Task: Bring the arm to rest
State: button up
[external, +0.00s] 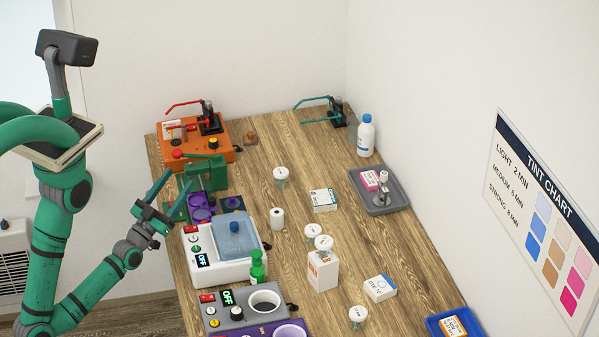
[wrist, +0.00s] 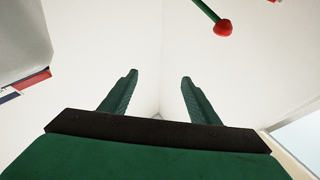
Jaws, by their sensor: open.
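My green gripper (external: 179,178) is raised at the left edge of the wooden table, with its fingers pointing up. It stands in front of the green device and purple parts there in the external view; I cannot tell the exact gap. In the wrist view my gripper (wrist: 159,76) shows two dark green fingers spread apart with nothing between them. Only pale wall shows behind them. My arm is bent, reaching from the lower left up to the wrist.
The wooden table (external: 390,242) holds a white machine (external: 206,270) with a blue lid, an orange press (external: 215,133), a green bottle (external: 257,268), a grey tray (external: 399,199) and several jars and boxes. A red knob (wrist: 223,28) shows above the fingers in the wrist view.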

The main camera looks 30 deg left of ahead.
jog(key=s+a+f+n+g+y, duration=0.1)
jog(key=s+a+f+g, duration=0.3)
jog(key=s+f, duration=0.4)
jog(key=s+a+f+n+g+y, duration=0.2)
jog(key=s+a+f+g, duration=0.2)
jog(key=f, duration=0.6)
jog(key=s+a, duration=0.2)
jog(key=s, duration=0.1)
jog(key=shift+s+a+f, duration=0.15)
jog(key=shift+s+f, duration=0.1)
jog(key=shift+s, duration=0.15)
